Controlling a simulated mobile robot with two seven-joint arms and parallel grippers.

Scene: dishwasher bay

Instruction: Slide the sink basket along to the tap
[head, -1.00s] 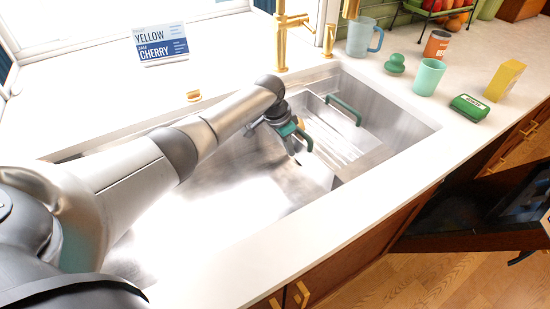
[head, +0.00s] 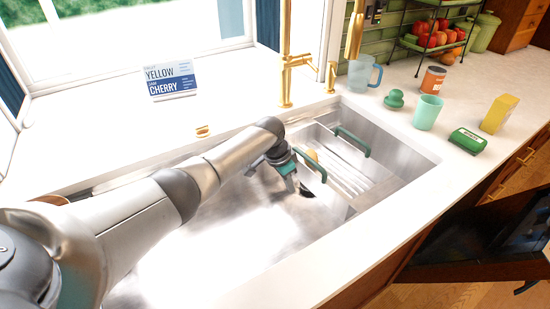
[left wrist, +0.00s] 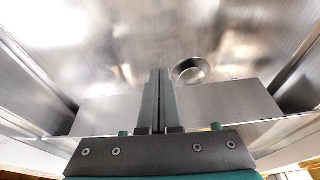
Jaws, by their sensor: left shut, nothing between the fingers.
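The sink basket (head: 350,180) is a metal tray with ribbed inner surface and two dark green handles, set in the right part of the steel sink. Its far handle (head: 352,141) is clear of my arm; its near-left handle (head: 310,164) is just beside my left gripper (head: 304,191). My left gripper points down into the sink, shut and empty; its closed fingers show in the left wrist view (left wrist: 159,100). The gold tap (head: 286,65) rises behind the sink's back edge, left of the basket. My right gripper is not in view.
The sink floor left of the basket is bare. A round drain (left wrist: 191,70) shows in the left wrist view. A sign (head: 170,78) stands behind the sink.

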